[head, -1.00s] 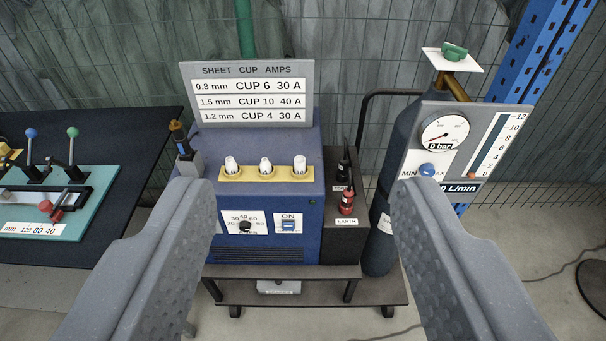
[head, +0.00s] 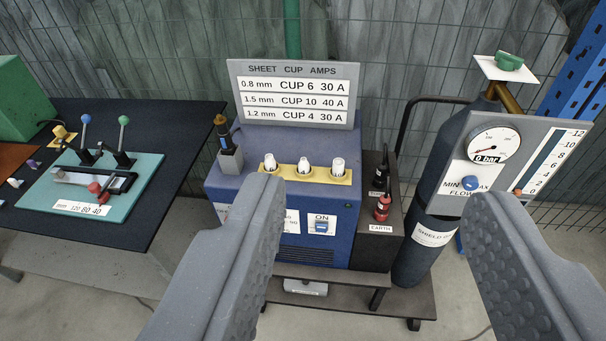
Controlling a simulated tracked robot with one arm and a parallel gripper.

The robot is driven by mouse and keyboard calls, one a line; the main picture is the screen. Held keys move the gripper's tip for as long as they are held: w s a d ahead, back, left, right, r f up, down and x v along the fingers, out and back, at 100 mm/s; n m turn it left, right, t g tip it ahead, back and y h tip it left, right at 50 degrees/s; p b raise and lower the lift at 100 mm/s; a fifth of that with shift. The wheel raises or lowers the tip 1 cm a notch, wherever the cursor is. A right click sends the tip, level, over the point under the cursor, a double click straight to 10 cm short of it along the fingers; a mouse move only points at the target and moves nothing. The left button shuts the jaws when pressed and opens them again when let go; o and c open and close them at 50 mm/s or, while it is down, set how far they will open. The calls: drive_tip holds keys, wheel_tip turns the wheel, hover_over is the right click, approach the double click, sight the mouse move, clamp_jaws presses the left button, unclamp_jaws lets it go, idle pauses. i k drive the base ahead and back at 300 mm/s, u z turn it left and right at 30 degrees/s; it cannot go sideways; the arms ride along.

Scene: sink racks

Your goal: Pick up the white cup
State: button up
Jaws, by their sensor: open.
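Three small white cups stand upright in a row in a yellow holder (head: 322,177) on top of the blue welding machine (head: 322,205). They are the left cup (head: 270,162), the middle cup (head: 304,167) and the right cup (head: 338,167). I cannot tell which of them the task names. My gripper (head: 375,205) is open and empty, its two grey fingers spread wide in the foreground. The cups appear between the fingers but well beyond them, nearer the left finger in the picture. The left finger hides part of the machine's front panel.
A sign (head: 293,93) rises behind the cups. A torch in a grey holder (head: 229,160) stands left of them. A gas cylinder (head: 425,225) with a gauge panel (head: 500,155) stands right, close to the right finger. A dark table (head: 150,120) with levers is at left.

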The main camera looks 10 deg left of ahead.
sight(304, 165)
drive_tip(key=z, duration=0.4)
drive_tip(key=i, duration=1.45)
drive_tip(key=u, duration=0.45)
